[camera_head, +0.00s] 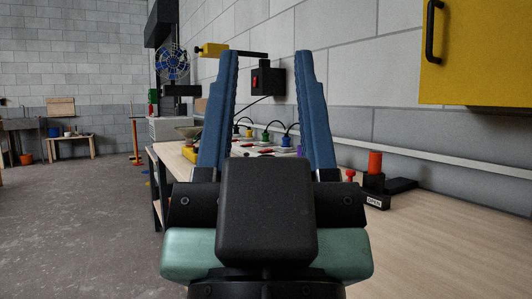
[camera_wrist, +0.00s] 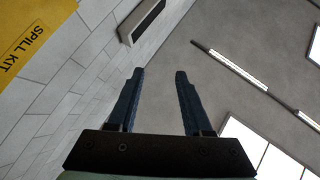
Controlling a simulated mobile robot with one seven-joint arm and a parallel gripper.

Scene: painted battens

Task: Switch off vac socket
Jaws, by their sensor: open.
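My gripper (camera_head: 267,55) is raised in front of the head camera, its two blue fingers spread and empty. Between the fingers, farther back along the wall, a pale socket strip (camera_head: 288,150) sits on the bench with coloured plugs and dark cables. Yellow, green and blue plugs show, with small red parts near them that may be switches. No label on them is readable, so I cannot tell which socket is the vac one. My gripper hides part of the strip. In the wrist view, my open gripper (camera_wrist: 158,75) points at wall and ceiling, with no socket visible.
A black wall box with a red switch (camera_head: 256,82) hangs above the strip. A yellow cabinet (camera_head: 478,55) is at upper right. A red-topped black stand (camera_head: 375,165) labelled OPEN is on the wooden bench (camera_head: 440,230). A blue fan (camera_head: 172,62) stands behind. Open floor lies left.

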